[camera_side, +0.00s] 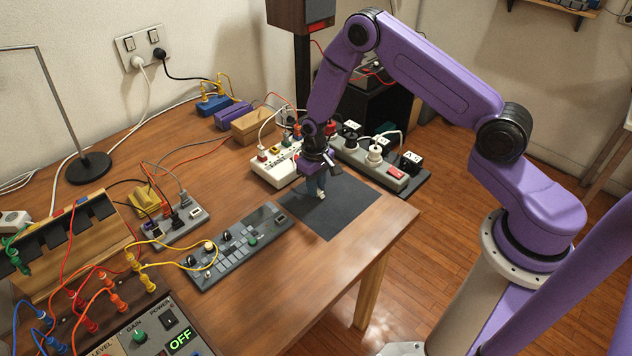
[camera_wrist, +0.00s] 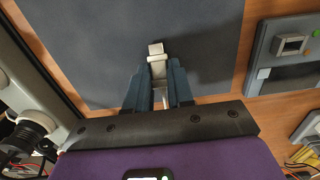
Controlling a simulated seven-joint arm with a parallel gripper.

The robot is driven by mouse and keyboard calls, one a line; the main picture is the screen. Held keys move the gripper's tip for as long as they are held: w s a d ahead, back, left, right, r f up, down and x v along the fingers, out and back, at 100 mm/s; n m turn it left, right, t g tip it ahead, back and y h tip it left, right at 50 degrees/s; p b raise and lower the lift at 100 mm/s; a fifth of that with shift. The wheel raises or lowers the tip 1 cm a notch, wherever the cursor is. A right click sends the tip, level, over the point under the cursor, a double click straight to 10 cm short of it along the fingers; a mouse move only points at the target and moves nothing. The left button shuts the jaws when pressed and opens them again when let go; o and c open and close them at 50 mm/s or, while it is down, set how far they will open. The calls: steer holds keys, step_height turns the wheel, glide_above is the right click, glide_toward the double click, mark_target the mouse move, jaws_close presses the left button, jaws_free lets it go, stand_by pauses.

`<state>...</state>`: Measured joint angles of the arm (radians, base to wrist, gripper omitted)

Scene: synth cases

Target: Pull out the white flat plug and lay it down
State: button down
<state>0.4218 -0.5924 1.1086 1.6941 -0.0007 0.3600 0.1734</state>
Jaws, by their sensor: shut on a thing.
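My gripper (camera_side: 318,188) points down over the dark grey mat (camera_side: 352,208) near the table's right edge. In the wrist view, the two blue fingers of my gripper (camera_wrist: 158,78) are shut on the white flat plug (camera_wrist: 157,66). The plug's pale body sits between the fingers and its squarish end sticks out past the tips. In the side view the plug (camera_side: 320,195) is small and partly hidden by the fingers. It is at or just above the mat; I cannot tell whether it touches. The mat (camera_wrist: 205,30) around it is bare.
A white power strip (camera_side: 264,172) and a grey power strip (camera_side: 398,183) with several plugs stand behind the mat. A grey control panel (camera_side: 228,262) lies to its left. A grey box with plugs (camera_side: 178,228) stands farther left. Loose cables cross the table's left side.

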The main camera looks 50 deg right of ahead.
steer(key=c, duration=0.9)
jaws_free()
steer(key=shift+r, duration=0.1)
step_height(320, 180, up, 17)
steer(key=shift+w+r, duration=0.15)
steer(key=shift+w, duration=0.05)
